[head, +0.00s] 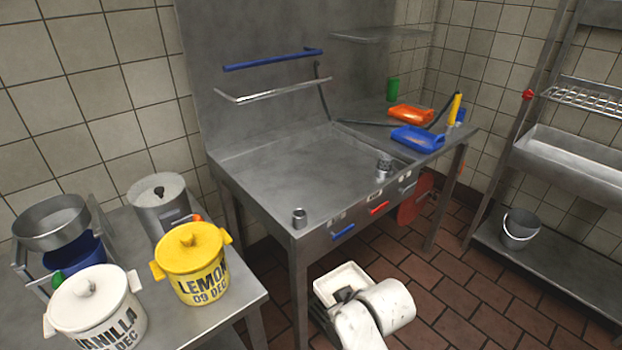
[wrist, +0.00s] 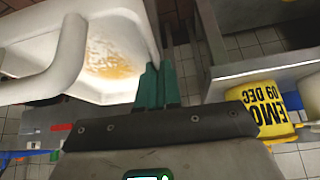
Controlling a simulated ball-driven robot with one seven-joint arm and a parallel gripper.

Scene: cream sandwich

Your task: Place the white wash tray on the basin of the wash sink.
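The white wash tray (head: 352,276) is low in front of the wash sink, below its front edge. In the wrist view the tray (wrist: 68,81) fills the upper left, with a brownish stain on its inner floor. My gripper (wrist: 160,85) has its green fingers close together on the tray's rim and appears to hold it; in the head view the gripper (head: 345,294) is dark and partly hidden. The steel wash sink (head: 268,205) stands against the wall. Its wide basin (head: 290,160) looks empty.
A yellow LEMON tub (head: 192,262) and white VANILLA tub (head: 95,305) stand on the left table. A grey bucket (head: 519,229) is on the right shelf.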

